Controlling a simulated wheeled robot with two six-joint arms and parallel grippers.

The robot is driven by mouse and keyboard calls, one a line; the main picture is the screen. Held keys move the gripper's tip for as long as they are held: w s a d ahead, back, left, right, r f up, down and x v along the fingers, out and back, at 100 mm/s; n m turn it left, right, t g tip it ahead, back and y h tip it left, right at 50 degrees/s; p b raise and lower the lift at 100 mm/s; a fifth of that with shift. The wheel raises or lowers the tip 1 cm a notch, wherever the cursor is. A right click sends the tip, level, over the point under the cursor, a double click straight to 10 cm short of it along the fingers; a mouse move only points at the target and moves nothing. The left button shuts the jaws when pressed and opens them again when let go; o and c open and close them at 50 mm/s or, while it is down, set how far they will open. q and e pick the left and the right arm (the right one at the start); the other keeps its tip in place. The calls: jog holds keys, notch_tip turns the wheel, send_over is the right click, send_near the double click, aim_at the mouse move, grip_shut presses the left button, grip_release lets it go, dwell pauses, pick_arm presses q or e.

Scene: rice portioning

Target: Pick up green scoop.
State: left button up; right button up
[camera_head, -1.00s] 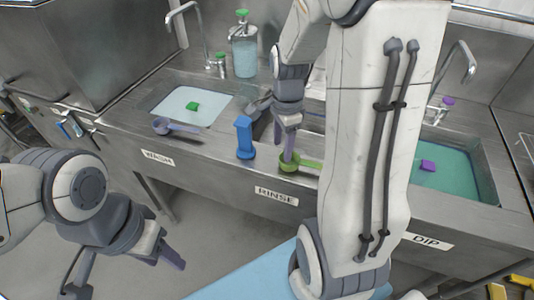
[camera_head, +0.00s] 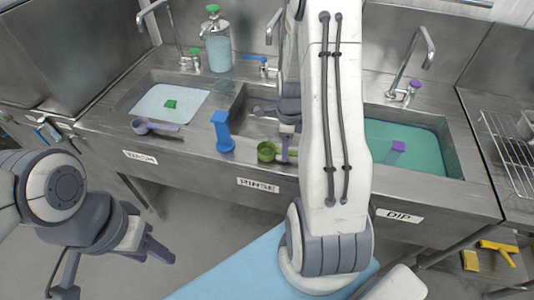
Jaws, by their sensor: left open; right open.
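The green scoop (camera_head: 267,152) lies on the steel front ledge, above the RINSE label, with its bowl to the left. Its handle runs to the right and is partly hidden by my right gripper and arm. My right gripper (camera_head: 285,152) points down at the scoop, beside its bowl at the handle end. It is open, but I cannot tell whether both fingers straddle the handle. My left gripper (camera_head: 152,256) is open and empty, low at the left in front of the counter, well away from the scoop.
A blue stand (camera_head: 222,132) stands just left of the scoop. The DIP basin (camera_head: 447,160) holds teal liquid and a purple block (camera_head: 398,146). A soap bottle (camera_head: 217,50) stands at the back.

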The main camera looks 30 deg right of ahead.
jog(key=shift+f, duration=1.3)
grip_shut()
jog(key=shift+r, duration=0.1)
jog(key=shift+r, duration=0.45)
jog(key=r, duration=0.1)
jog(key=r+b, duration=0.1)
jog(key=s+r, duration=0.1)
jog(key=shift+d+r, duration=0.3)
jog(key=s+d+r+b, duration=0.1)
jog(key=s+d+r, duration=0.3)
jog(key=s, duration=0.5)
notch_tip(320, 180, up, 2)
jog(key=shift+s+r+b, duration=0.15)
jog(key=shift+s+b, duration=0.2)
jog(key=shift+b, duration=0.05)
